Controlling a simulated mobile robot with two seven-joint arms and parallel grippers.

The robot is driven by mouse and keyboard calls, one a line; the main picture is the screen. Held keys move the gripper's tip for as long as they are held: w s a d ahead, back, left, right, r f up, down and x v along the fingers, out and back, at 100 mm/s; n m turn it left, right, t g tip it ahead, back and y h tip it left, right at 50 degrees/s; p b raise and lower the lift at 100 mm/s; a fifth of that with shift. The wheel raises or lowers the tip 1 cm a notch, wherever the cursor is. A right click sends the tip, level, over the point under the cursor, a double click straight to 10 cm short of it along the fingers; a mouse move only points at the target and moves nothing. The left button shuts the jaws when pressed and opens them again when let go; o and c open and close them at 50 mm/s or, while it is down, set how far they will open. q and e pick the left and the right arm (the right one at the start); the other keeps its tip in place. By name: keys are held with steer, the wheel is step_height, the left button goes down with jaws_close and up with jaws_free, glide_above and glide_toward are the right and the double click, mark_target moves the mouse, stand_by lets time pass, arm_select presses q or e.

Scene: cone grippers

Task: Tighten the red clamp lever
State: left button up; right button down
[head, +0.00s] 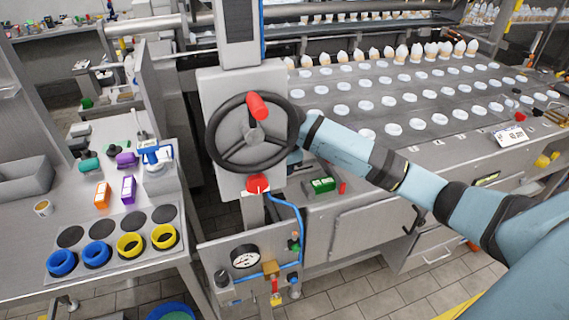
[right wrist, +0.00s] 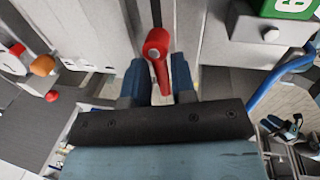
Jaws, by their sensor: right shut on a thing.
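The red clamp lever (right wrist: 157,46) is in the upper middle of the right wrist view, with a round hub end and an arm reaching down between my fingers. My right gripper (right wrist: 160,72) is shut on it, one blue finger on each side. In the head view my right arm reaches in from the right to the machine column, and its gripper is hidden behind the black handwheel (head: 250,136). A red part (head: 257,184) shows just below the wheel; I cannot tell if it is the lever. My left gripper is not in view.
The handwheel's red handle (head: 258,106) sticks out near my right wrist. A green box (head: 321,185) stands on the ledge right of the column. A pressure gauge (head: 245,257) and blue hose are below. A bench with yellow and blue rings (head: 62,262) is at left.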

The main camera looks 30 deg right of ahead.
steer(key=shift+w+m, duration=0.1)
steer(key=shift+m, duration=0.5)
steer(key=c, duration=1.1)
jaws_free()
steer(key=s+r, duration=0.1)
steer(key=r, duration=0.8)
steer(key=s+r, duration=0.1)
steer(key=r, duration=0.3)
steer(key=shift+s+a+r, duration=0.3)
